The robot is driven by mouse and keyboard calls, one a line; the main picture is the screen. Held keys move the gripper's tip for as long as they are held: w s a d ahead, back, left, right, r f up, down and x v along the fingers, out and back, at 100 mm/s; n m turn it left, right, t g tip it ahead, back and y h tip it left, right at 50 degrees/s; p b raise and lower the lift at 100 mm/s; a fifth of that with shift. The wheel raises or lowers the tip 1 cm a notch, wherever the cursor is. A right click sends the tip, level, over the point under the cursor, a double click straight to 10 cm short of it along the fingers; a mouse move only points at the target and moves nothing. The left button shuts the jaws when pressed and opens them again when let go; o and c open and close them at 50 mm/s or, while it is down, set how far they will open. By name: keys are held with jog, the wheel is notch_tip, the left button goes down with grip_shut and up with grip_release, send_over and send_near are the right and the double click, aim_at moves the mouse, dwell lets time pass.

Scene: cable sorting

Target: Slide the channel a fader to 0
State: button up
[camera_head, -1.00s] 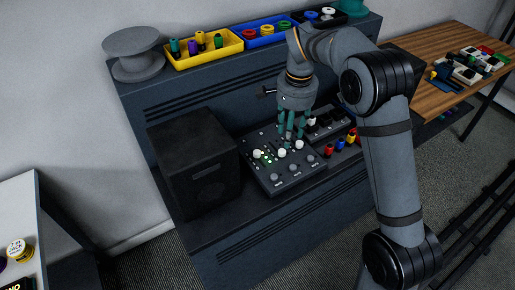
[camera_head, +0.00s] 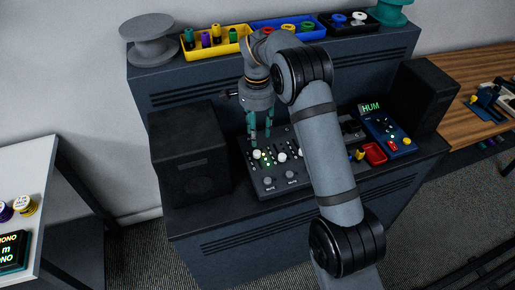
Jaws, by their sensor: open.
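A dark mixer panel (camera_head: 279,188) lies on the desk ledge with white fader caps on it. The leftmost white cap (camera_head: 256,154) stands beside green lights, and a second white cap (camera_head: 282,157) is to its right. The channel letters are too small to read, so I cannot tell which fader is channel a. My gripper (camera_head: 260,138) points down above the left part of the panel, just behind the leftmost cap. Its teal fingers are apart with nothing visible between them. My arm hides the panel's right part.
A black speaker (camera_head: 188,165) stands close left of the mixer, another (camera_head: 424,95) at the far right. A blue box with a HUM display (camera_head: 371,107) and a red tray (camera_head: 375,153) lie right of my arm. Yellow (camera_head: 215,43) and blue (camera_head: 285,30) trays sit on the shelf above.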

aim_at(257, 152)
notch_tip(257, 152, down, 8)
jog(key=shift+f+p, duration=0.25)
jog(key=shift+p, duration=0.45)
jog(key=shift+c, duration=0.4)
grip_shut()
